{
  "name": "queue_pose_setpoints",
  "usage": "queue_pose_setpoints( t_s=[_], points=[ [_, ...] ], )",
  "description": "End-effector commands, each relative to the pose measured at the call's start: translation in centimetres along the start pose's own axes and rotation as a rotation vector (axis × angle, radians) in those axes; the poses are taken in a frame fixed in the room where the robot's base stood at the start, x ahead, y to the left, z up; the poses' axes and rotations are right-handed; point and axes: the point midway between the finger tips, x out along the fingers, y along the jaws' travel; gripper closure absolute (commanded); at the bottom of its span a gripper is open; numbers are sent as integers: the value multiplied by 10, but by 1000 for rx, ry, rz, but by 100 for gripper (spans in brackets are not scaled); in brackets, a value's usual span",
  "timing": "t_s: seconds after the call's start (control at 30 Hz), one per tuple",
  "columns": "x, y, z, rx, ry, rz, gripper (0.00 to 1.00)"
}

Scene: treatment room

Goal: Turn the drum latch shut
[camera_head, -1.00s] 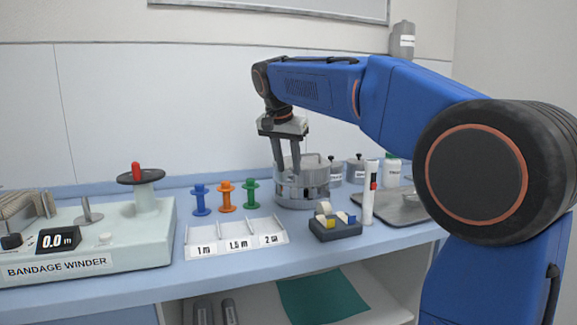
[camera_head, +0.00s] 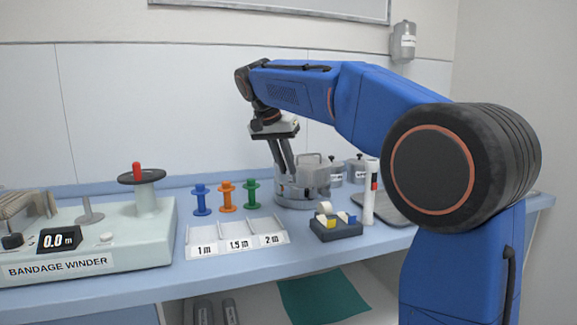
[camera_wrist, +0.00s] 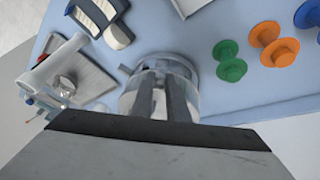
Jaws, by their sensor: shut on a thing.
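The grey metal drum (camera_head: 294,201) stands on the counter behind the small dark tray. Its pale upper part (camera_head: 318,175) shows to the right of my fingers. In the wrist view the round drum (camera_wrist: 185,68) lies just beyond my fingers, with a small grey tab at its left edge. My gripper (camera_head: 289,177) leans, with its fingers pointing down in front of the drum's left side. The fingers also show close together in the wrist view (camera_wrist: 166,100). They are shut on the drum latch, which they mostly hide.
A dark tray of small blocks (camera_head: 336,232) and a white upright tube (camera_head: 370,195) stand close at the right. Blue, orange and green (camera_head: 251,190) spools stand at the left, behind a labelled three-part rack (camera_head: 235,240). A bandage winder (camera_head: 120,235) fills the far left.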

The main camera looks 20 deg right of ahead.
Motion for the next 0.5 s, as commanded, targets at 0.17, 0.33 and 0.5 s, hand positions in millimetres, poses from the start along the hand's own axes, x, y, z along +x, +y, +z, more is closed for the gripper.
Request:
queue_pose_setpoints(
  t_s=[0.17,0.33,0.5],
  points=[
    [0,-4,0,-20,5,47,100],
    [0,-3,0,-20,5,51,100],
    [0,-3,0,-20,5,51,77]
  ],
)
